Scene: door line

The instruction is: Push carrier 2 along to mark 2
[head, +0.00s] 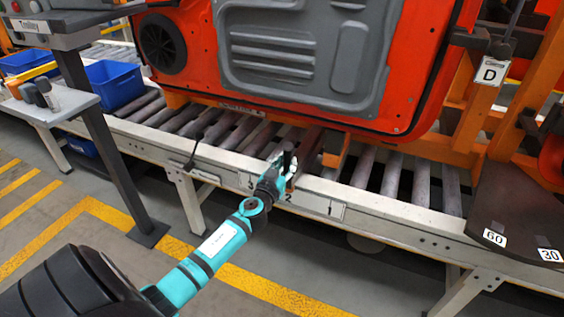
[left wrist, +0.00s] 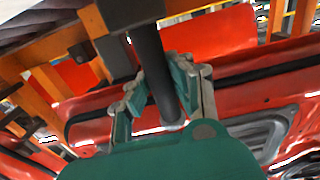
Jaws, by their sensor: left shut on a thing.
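A red door panel (head: 424,60) with a grey inner panel stands upright on an orange carrier (head: 333,160) on the roller conveyor. I cannot read a carrier number on it. My left gripper (head: 288,163) is shut around a dark upright bar at the conveyor's front edge. In the left wrist view, the dark bar (left wrist: 152,60) runs between the teal fingers of the left gripper (left wrist: 163,88), with the red door behind. Mark 2 (head: 288,197) is on the front rail, just below the gripper. My right gripper is not in view.
Mark 1 (head: 330,208) is on the rail to the right. A dark plate (head: 510,215) marked 60 and 30 is at far right. Blue bins (head: 113,84) stand left.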

